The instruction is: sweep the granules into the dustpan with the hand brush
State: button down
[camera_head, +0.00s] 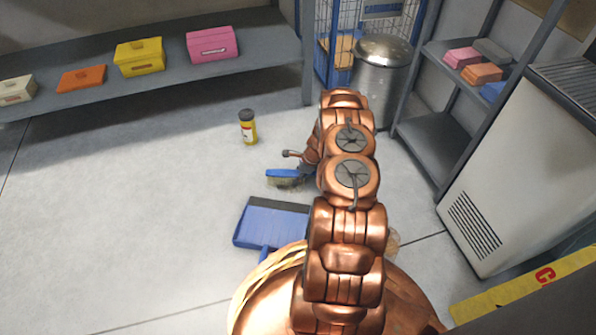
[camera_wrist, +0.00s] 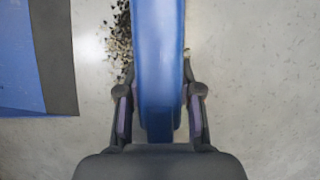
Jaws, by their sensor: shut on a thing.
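The blue hand brush (camera_head: 285,175) is held just above or on the floor; I cannot tell whether its bristles touch. My gripper (camera_wrist: 158,108) is shut on the brush's blue handle (camera_wrist: 158,60), one finger on each side. In the head view my arm hides most of the gripper. Dark and pale granules (camera_wrist: 121,45) lie on the floor beside and partly under the brush in the wrist view. The blue dustpan (camera_head: 272,222) with a dark lip lies flat on the floor nearer my base, partly hidden by my arm. Its edge also shows at the left in the wrist view (camera_wrist: 20,60).
A yellow canister with a dark lid (camera_head: 248,128) stands on the floor behind the brush. A metal bin (camera_head: 381,85) stands at the back. A shelf (camera_head: 200,72) with several boxes runs along the back left. A white cabinet (camera_head: 510,170) stands right. The left floor is clear.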

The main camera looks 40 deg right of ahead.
aim_at(291, 198)
jog(key=s+a, duration=0.2)
jog(key=a, duration=0.1)
jog(key=shift+s+a+f, duration=0.15)
jog(key=shift+s+f, duration=0.05)
jog(key=shift+s, duration=0.1)
jog(key=a+p, duration=0.1)
jog(key=s+a+p, duration=0.1)
jog(key=shift+s+r+p, duration=0.15)
jog(key=shift+s+p, duration=0.1)
jog(key=shift+p, duration=0.1)
jog(key=shift+s+a, duration=0.25)
jog(key=shift+a, duration=0.05)
jog(key=shift+s+a+f, duration=0.15)
jog(key=shift+a+f, duration=0.05)
jog(key=shift+a, duration=0.05)
jog(key=shift+s+a, duration=0.4)
jog(key=shift+a, duration=0.15)
jog(key=shift+r, duration=0.4)
jog(key=shift+w+d+r+p, duration=0.2)
jog(key=shift+r+p, duration=0.25)
jog(key=shift+r, duration=0.35)
jog(key=shift+w+d+r+p, duration=0.1)
jog(key=shift+d+r+p, duration=0.1)
jog(key=shift+r+p, duration=0.45)
jog(key=shift+w+d+r+p, duration=0.1)
jog(key=shift+d+r+p, duration=0.15)
jog(key=shift+r, duration=0.75)
